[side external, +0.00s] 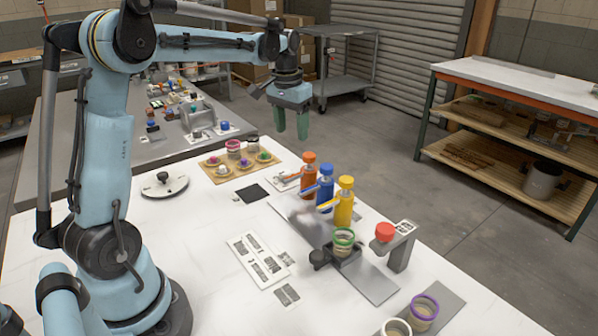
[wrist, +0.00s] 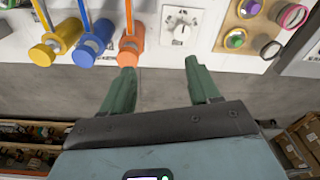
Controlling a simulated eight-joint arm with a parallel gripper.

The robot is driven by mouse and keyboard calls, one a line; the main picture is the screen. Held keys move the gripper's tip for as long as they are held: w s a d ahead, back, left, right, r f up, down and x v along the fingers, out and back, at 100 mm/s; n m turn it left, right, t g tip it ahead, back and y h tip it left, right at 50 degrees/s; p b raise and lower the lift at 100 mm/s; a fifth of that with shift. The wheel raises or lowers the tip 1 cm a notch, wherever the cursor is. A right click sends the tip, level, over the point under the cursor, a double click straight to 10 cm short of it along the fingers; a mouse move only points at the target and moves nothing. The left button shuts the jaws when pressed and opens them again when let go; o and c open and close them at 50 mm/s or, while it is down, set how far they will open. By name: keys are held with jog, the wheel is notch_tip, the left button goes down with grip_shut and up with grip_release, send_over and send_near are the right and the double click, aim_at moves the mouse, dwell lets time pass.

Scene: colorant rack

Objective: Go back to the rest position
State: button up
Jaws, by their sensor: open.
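My gripper (side external: 291,123) has green fingers and is open and empty. In the side external view it hangs in the air above the far edge of the white table (side external: 190,215). In the wrist view the two fingers of my gripper (wrist: 160,72) are spread apart with nothing between them. The orange bottle (side external: 308,178), blue bottle (side external: 325,190) and yellow bottle (side external: 344,205) stand in a row on the table, below and to the right of my gripper. They also show at the upper left of the wrist view.
A cup with a green rim (side external: 343,240) stands in a holder near a red button (side external: 384,232). A wooden tray (side external: 215,172) with small coloured items lies at the table's back. A cup with a purple rim (side external: 424,307) is at the front right. The air around my gripper is clear.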

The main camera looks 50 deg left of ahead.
jog(key=s+d+f+m+t, duration=0.1)
jog(key=s+d+t, duration=0.2)
jog(key=s+d, duration=0.4)
jog(key=s+d+f+m+t, duration=0.1)
jog(key=s+d+m+t, duration=0.1)
jog(key=s+d, duration=0.5)
jog(key=d+t, duration=0.1)
jog(key=d, duration=0.3)
jog(key=shift+d+f, duration=0.15)
jog(key=shift+d, duration=0.05)
